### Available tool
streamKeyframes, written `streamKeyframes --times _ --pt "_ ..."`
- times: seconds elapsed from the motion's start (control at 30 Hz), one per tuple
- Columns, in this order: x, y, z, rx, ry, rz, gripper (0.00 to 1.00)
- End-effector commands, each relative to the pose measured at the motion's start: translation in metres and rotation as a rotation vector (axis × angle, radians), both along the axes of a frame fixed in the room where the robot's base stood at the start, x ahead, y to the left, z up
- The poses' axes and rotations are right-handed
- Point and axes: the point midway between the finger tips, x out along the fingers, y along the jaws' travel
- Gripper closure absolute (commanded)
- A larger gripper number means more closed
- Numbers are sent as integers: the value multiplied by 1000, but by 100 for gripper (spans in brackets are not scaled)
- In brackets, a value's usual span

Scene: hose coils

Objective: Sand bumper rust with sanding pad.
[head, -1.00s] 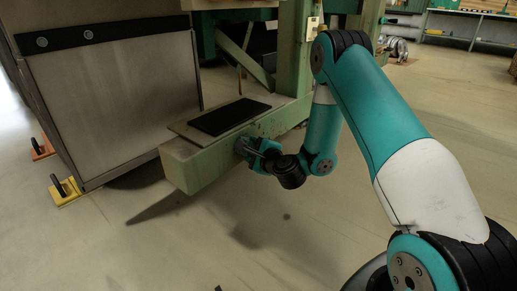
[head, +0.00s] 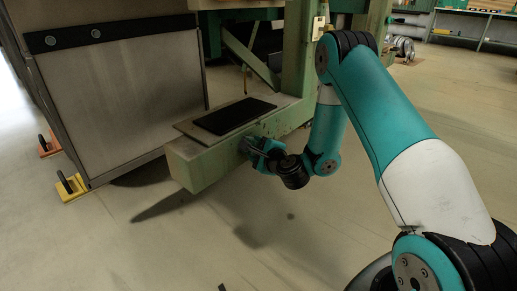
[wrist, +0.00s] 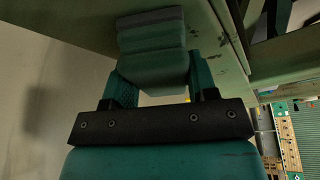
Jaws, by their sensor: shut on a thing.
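The bumper appears to be the pale green beam (head: 200,167) low on the green machine; its end juts toward the left. Small dark worn spots show on its face in the wrist view (wrist: 75,22); I cannot tell clearly which are rust. My gripper (head: 256,147) is at the front face of the beam. In the wrist view its two fingers (wrist: 160,88) are shut on a grey-and-teal block, the sanding pad (wrist: 153,50). The pad's far side is against or very close to the green face; exact contact is hidden.
A black flat pad (head: 235,115) lies on a board on top of the beam. A grey metal cabinet (head: 120,100) stands at left, with yellow (head: 71,187) and orange (head: 48,146) blocks beside it. Floor in front is open. Shelving (head: 480,25) stands far right.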

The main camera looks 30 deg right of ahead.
Motion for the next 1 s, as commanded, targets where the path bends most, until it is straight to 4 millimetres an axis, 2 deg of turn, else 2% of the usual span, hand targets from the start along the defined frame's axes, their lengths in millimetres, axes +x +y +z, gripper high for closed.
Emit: streamKeyframes --times 0.17,0.53,1.0 --pt "-1 4 0 0 -1 2 66" --pt "-11 32 -1 1 0 4 66" --pt "-14 31 -3 0 -3 1 66"
